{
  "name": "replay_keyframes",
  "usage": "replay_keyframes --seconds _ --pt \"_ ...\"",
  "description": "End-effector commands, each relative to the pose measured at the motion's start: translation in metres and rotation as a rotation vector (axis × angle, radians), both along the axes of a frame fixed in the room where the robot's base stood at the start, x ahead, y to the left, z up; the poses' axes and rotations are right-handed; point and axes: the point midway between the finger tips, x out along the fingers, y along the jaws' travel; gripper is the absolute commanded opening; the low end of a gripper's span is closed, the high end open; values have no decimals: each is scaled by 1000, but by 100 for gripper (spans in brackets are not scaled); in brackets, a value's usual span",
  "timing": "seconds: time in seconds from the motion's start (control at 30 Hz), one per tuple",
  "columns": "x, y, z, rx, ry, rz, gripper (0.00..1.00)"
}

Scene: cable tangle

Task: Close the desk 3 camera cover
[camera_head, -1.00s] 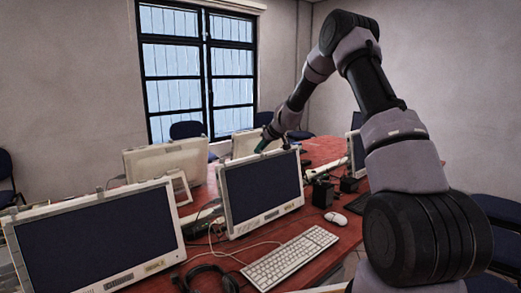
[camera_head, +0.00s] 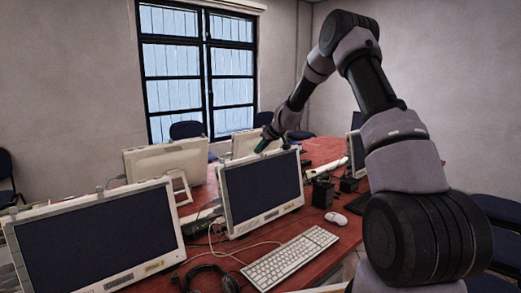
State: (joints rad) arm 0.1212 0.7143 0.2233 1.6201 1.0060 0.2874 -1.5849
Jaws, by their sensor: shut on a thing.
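My gripper (camera_head: 259,148) is at the end of my arm, just above or behind the top edge of the middle monitor (camera_head: 262,190). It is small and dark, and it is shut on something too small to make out. A small grey piece (camera_head: 220,160) sits on the top edge of the middle monitor, left of my gripper, apart from it in the picture. A similar piece (camera_head: 99,189) sits on top of the left monitor (camera_head: 100,240). I cannot tell which desk is desk 3, or whether any camera cover is open or closed.
Two monitors seen from behind, one at left (camera_head: 165,158) and one behind my gripper (camera_head: 245,142), stand across the red table (camera_head: 325,225). A keyboard (camera_head: 290,257), mouse (camera_head: 336,218), headphones (camera_head: 210,278), loose cables and black boxes (camera_head: 322,194) lie around the middle monitor.

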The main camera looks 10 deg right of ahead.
Motion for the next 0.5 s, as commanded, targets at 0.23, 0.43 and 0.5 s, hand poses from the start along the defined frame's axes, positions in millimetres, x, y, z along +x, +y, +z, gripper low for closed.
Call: replay_keyframes --seconds 0.23,0.43,0.5 --pt "0 0 0 -1 0 -1 0" --pt "6 -11 0 0 -2 -4 0" --pt "11 -18 0 0 -2 -1 0"
